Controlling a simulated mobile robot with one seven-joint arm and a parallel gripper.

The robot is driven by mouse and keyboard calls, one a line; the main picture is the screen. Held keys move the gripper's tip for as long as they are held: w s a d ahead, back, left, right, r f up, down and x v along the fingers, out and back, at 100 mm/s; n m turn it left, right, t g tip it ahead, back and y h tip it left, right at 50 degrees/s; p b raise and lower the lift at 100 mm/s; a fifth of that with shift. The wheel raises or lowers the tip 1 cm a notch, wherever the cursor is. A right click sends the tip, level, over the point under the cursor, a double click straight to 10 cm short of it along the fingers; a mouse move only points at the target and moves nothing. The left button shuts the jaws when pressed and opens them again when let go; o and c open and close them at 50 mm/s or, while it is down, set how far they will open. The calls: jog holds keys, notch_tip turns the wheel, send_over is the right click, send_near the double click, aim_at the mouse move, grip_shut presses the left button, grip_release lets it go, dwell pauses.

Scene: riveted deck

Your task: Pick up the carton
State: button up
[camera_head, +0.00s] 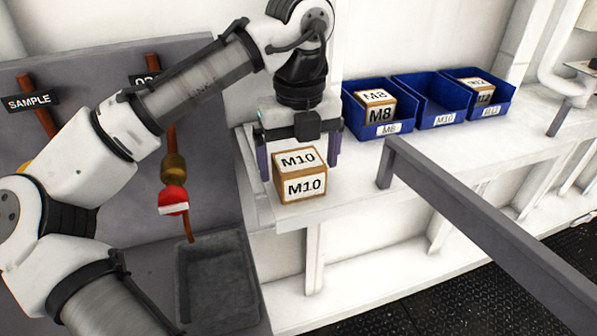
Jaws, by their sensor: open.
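The carton (300,187) is a small brown box with white M10 labels on its top and front. It stands upright near the left end of the white shelf, close to the front edge. My gripper (299,160) is open and points down just behind and above the carton. One finger shows to the left of the carton and the other to its right. The carton hides part of the space between the fingers, so I cannot tell whether they touch it.
Blue bins (433,117) stand along the back of the shelf (390,172); the left one holds an M8 carton (376,106), the right one another carton (477,90). A grey rail (480,228) crosses at right. A grey tray (216,282) and red-handled valve (173,198) are at left.

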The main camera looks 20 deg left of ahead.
jog(key=shift+s+f, duration=0.1)
jog(key=shift+f, duration=1.35)
jog(key=c, duration=1.2)
jog(key=shift+r, duration=0.1)
jog(key=shift+c, duration=0.2)
